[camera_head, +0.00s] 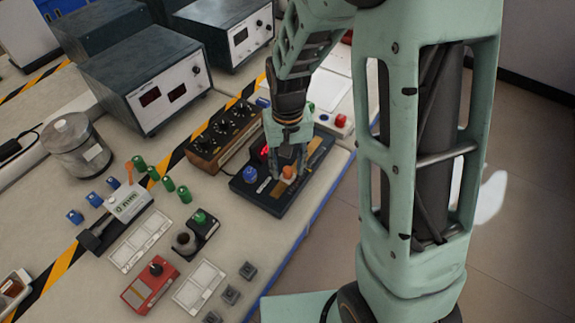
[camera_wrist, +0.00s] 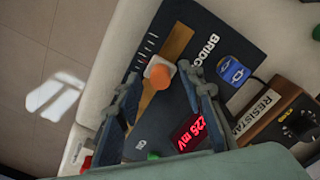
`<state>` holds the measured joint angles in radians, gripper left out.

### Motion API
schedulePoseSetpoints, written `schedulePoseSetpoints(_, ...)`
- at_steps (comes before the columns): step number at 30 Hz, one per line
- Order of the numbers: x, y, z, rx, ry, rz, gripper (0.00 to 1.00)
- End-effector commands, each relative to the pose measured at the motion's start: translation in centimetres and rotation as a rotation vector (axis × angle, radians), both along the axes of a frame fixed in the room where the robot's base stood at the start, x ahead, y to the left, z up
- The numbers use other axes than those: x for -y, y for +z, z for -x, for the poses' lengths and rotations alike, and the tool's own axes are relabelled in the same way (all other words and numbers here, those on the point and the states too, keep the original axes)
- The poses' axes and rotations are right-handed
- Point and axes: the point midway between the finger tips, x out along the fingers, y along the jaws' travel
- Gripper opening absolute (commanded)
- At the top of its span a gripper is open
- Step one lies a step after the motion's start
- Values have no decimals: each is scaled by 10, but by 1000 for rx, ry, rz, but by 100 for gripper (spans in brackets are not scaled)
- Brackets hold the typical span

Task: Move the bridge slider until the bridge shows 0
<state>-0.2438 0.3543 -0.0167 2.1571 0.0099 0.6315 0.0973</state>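The bridge is a dark flat box, seen in the head view (camera_head: 258,190) and in the wrist view (camera_wrist: 210,70), with a wooden-coloured strip and scale marks. Its slider has an orange knob on a white block, in the head view (camera_head: 289,172) and wrist view (camera_wrist: 161,75). The red display (camera_wrist: 190,133) seems to read about 126 mV; its sign is unclear. My gripper (camera_head: 288,150) is over the bridge, with its fingers apart on either side of the knob in the wrist view (camera_wrist: 160,88). I see gaps between fingers and knob.
A brown box with several dials, marked RESISTAN (camera_wrist: 268,112), stands beside the bridge, also in the head view (camera_head: 222,135). Meters stand behind (camera_head: 146,80). The table's blue front edge (camera_head: 310,222) is close.

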Motion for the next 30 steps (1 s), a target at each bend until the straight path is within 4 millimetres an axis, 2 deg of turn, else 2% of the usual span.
schedulePoseSetpoints(8,0,-2,0,2,0,0,36)
schedulePoseSetpoints(18,0,-2,0,1,0,0,1)
schedulePoseSetpoints(27,0,-2,-1,2,0,0,0)
schedulePoseSetpoints(30,5,-2,-7,2,-1,0,0)
